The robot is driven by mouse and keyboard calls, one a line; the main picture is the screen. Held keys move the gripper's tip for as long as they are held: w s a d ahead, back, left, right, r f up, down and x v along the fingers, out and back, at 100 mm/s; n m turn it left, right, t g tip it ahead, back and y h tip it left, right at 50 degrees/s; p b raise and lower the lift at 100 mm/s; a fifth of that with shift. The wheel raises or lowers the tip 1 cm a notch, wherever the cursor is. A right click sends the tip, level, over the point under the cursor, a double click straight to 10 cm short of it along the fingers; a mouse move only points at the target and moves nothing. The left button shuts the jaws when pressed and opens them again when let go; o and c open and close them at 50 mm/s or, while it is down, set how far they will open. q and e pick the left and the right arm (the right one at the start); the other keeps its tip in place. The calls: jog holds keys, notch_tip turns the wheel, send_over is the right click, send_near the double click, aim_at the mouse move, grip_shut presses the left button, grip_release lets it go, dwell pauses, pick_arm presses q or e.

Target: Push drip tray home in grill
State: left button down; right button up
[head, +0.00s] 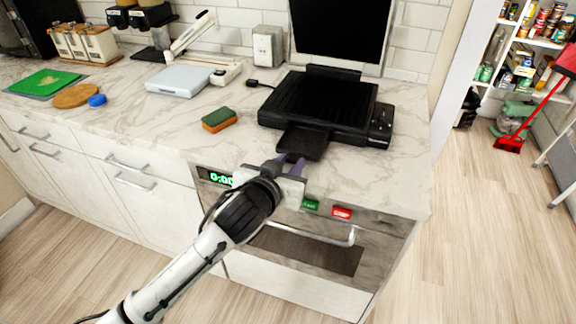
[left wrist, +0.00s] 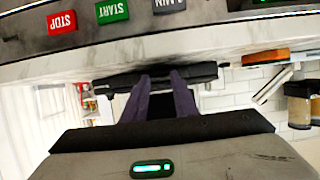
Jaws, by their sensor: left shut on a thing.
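The black grill (head: 320,104) stands on the marble counter, with a ridged top plate. Its black drip tray (head: 303,143) sticks out from the grill's front edge towards me. My left gripper (head: 291,161) is at the tray's front edge, its purple fingers shut on it. In the left wrist view, which is upside down, the two fingers (left wrist: 160,82) reach the dark tray and grill front (left wrist: 205,72). The fingers and gripper body hide part of the tray's front edge there. My right gripper is not in view.
An oven (head: 310,248) with green and red buttons is under the counter edge, below my gripper. A green and orange sponge (head: 219,119) lies left of the grill. A white scale (head: 179,80) stands further left. Bare counter lies right of the tray.

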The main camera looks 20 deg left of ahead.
aim_at(303, 144)
pick_arm(q)
jog(key=shift+w+d+b, duration=0.15)
jog(key=shift+w+b, duration=0.45)
jog(key=shift+w, duration=4.65)
jog(key=c, duration=1.3)
grip_release()
jog(key=shift+c, duration=0.2)
jog(key=v, duration=1)
jog(key=shift+s+r, duration=0.1)
jog(key=shift+s, duration=0.1)
